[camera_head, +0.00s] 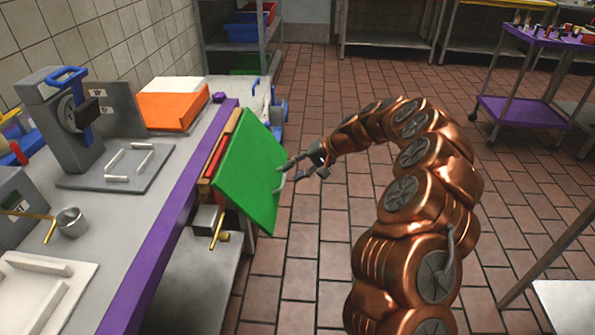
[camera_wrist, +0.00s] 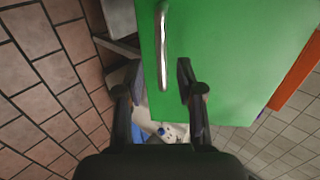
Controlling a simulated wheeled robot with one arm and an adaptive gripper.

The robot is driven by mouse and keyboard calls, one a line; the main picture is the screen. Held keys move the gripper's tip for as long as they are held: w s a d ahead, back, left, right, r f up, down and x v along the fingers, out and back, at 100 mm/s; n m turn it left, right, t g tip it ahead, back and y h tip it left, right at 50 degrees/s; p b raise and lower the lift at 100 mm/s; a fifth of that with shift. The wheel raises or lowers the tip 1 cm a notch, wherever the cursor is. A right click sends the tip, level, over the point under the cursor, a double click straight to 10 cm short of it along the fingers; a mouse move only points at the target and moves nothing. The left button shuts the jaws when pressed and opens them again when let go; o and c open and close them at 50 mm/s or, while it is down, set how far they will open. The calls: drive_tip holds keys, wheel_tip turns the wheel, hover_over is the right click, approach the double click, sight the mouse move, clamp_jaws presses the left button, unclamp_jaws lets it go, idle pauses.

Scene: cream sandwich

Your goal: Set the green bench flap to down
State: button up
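The green bench flap (camera_head: 247,165) sits at the bench's right edge, steeply tilted, with its face turned toward my gripper. In the wrist view the flap (camera_wrist: 235,55) fills the upper right. A metal bar handle (camera_wrist: 162,45) is fixed on its face. My gripper (camera_head: 303,172) is right of the flap, close to its handle side. In the wrist view its two dark fingers (camera_wrist: 158,80) are apart, with the handle's lower end showing between them. I cannot tell whether a finger touches the handle. Nothing is clamped.
The bench has a purple edge (camera_head: 165,240) and holds an orange-fronted box (camera_head: 170,110), a grey machine (camera_head: 68,120) and a small metal cup (camera_head: 71,221). A brass valve-like part (camera_head: 219,238) sticks out below the flap. Tiled floor right of the flap is open.

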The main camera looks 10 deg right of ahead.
drive_tip(key=shift+d+r, duration=0.1)
drive_tip(key=v, duration=1.2)
